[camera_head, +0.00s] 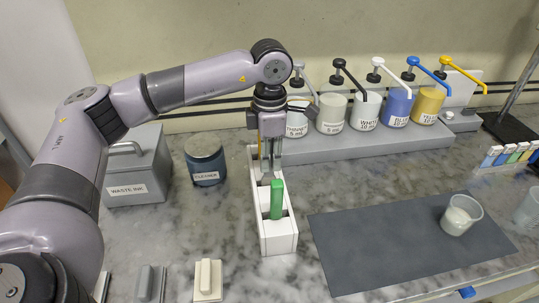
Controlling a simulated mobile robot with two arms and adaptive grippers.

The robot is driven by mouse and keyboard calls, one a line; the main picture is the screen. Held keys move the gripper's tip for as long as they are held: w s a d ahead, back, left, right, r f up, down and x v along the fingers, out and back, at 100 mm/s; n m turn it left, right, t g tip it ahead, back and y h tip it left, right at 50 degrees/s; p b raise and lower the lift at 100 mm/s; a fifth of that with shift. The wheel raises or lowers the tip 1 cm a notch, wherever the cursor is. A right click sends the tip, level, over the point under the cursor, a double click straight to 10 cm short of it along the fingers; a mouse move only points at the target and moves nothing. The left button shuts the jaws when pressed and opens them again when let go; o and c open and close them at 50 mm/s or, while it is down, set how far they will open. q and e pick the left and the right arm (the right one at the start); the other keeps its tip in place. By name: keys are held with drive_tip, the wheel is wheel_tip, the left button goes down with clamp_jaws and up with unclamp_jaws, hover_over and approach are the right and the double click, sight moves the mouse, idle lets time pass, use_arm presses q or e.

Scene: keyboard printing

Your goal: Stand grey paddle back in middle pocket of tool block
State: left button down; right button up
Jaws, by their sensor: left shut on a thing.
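The white tool block (279,244) stands upright in the middle of the counter, its row of pockets running away from me. A green paddle (277,198) stands upright toward its near end. My left gripper (270,172) points straight down over the block, behind the green paddle. It is shut on a grey piece, apparently the grey paddle, whose outline is hard to separate from the grey fingers. A thin orange-yellow strip (262,149) shows behind the gripper. The gripper and green paddle hide the middle pocket, so I cannot tell how deep the grey piece sits. My right gripper is out of view.
A waste ink box (137,172) and a cleaner jar (205,161) stand left of the block. Several pump jars (364,111) stand behind right. A dark mat (370,250) holding a cup (461,214) lies right. Small pieces, including a cream one (208,281), lie at front.

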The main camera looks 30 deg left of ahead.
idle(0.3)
use_arm(q)
drive_tip(key=c, duration=1.4)
unclamp_jaws()
drive_tip(key=shift+r+p, duration=2.65)
drive_tip(key=shift+r, duration=1.8)
wheel_tip(320, 180, up, 12)
drive_tip(key=shift+r, duration=0.1)
